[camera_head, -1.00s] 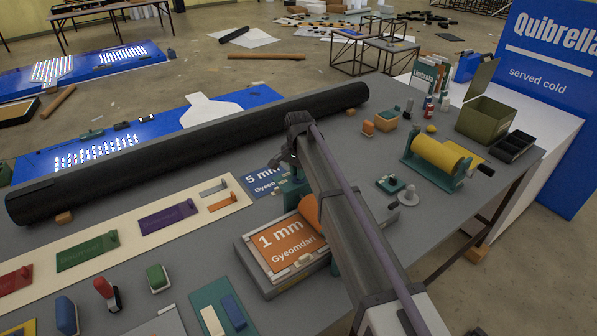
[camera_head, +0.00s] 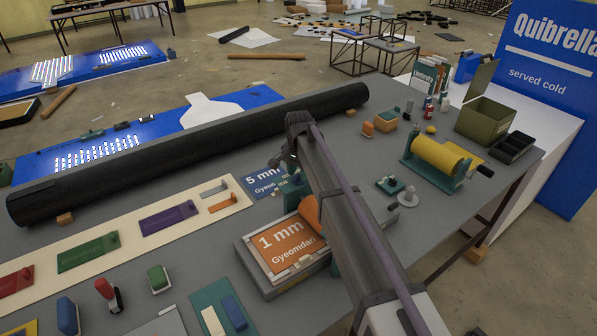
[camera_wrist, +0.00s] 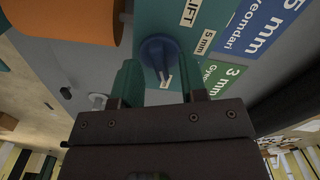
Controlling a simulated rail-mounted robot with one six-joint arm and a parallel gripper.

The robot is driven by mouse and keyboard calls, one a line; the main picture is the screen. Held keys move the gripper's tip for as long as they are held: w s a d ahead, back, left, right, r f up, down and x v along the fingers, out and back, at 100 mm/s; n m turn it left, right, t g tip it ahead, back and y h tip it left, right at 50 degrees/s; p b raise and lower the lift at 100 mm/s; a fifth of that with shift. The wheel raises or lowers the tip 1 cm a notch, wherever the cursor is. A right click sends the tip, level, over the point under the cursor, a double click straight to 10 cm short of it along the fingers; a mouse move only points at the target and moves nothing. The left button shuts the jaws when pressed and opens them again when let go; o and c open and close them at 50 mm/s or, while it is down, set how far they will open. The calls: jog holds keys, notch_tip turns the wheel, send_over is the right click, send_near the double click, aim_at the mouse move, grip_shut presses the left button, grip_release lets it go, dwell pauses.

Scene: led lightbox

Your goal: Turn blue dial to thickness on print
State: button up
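The blue dial (camera_wrist: 158,52) sits on a teal panel (camera_wrist: 165,18) in the wrist view. A "LIFT" label (camera_wrist: 193,11) and a "5 mm" label (camera_wrist: 206,40) are beside it. My gripper (camera_wrist: 160,72) is open, its two green fingers apart at either side of the dial's near part; I cannot tell whether they touch it. In the head view my gripper (camera_head: 289,168) is over the teal stand, and the dial is hidden. The orange "1 mm" print (camera_head: 286,243) lies on a grey press bed by an orange roller (camera_head: 309,210).
A blue "5 mm" print (camera_head: 262,182) lies behind the press; it also shows in the wrist view (camera_wrist: 255,35) beside a green "3 mm" print (camera_wrist: 222,80). A long black roll (camera_head: 190,150) spans the table. A yellow roller (camera_head: 437,155) stands at right.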

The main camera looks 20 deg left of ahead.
aim_at(298, 174)
notch_tip(298, 174, up, 10)
jog(key=p, duration=0.9)
jog(key=s+d+f+b, duration=0.3)
jog(key=d, duration=0.6)
jog(key=s+d+f+n+b, duration=0.1)
jog(key=s+d+f+b, duration=0.2)
jog(key=d, duration=0.5)
jog(key=s+d+f+b, duration=0.3)
jog(key=d, duration=0.6)
jog(key=s+d+f+n+b, duration=0.1)
jog(key=s+d+f+b, duration=0.2)
jog(key=s+d, duration=0.5)
jog(key=s+d+f+n+b, duration=0.1)
jog(key=s+d+f+b, duration=0.3)
jog(key=s+d, duration=0.4)
jog(key=shift+s+d, duration=0.2)
jog(key=shift+d, duration=0.8)
